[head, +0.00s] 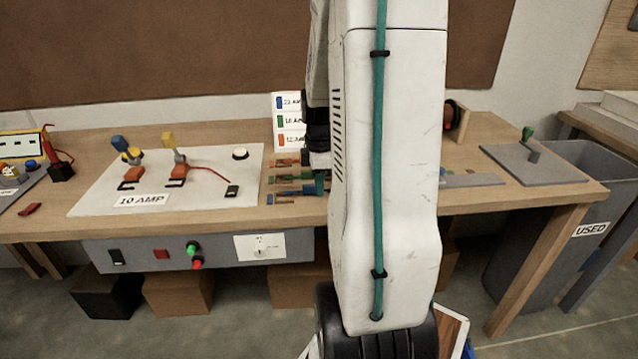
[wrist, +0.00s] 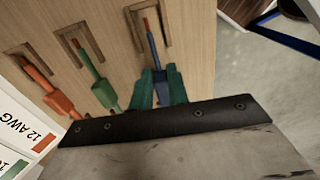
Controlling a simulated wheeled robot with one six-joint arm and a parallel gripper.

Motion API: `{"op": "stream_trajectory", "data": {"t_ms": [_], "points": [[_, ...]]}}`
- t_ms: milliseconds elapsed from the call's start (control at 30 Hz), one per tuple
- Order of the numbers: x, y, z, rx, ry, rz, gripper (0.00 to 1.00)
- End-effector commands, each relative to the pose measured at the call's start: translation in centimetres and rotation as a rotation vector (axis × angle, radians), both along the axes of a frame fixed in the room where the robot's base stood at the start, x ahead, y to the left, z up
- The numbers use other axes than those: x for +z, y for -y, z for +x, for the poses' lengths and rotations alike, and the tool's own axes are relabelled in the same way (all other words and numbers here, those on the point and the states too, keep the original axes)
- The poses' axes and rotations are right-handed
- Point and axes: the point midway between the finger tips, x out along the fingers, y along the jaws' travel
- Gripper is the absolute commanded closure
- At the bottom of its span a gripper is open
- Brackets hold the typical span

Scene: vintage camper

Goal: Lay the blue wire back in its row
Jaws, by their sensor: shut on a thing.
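In the wrist view, the blue wire (wrist: 158,88) stands between the two green fingertips of my gripper (wrist: 162,88), which is shut on it. Its thin end with a copper tip reaches over the recess (wrist: 164,40) at the right of the row of recesses. I cannot tell whether it touches the wood. In the head view my gripper (head: 318,184) is low over the bench's front edge, partly hidden by my arm. The green wire (wrist: 98,80) and the orange wire (wrist: 48,87) lie in the neighbouring recesses to the left.
A card (head: 288,122) with blue, green and orange marks stands behind the wires. A white panel (head: 225,180) with two posts and a "10 AMP" label lies to the left. A grey plate (head: 528,166) and a grey bin (head: 590,185) marked "USED" are at the right.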

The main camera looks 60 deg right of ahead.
Motion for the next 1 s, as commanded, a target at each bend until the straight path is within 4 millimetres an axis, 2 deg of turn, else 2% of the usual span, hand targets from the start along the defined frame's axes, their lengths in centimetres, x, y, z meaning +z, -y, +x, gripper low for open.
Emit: {"op": "stream_trajectory", "data": {"t_ms": [1000], "points": [[-1.4, 0.0, 0.0, 0.000, 0.000, 0.000, 1.00]]}}
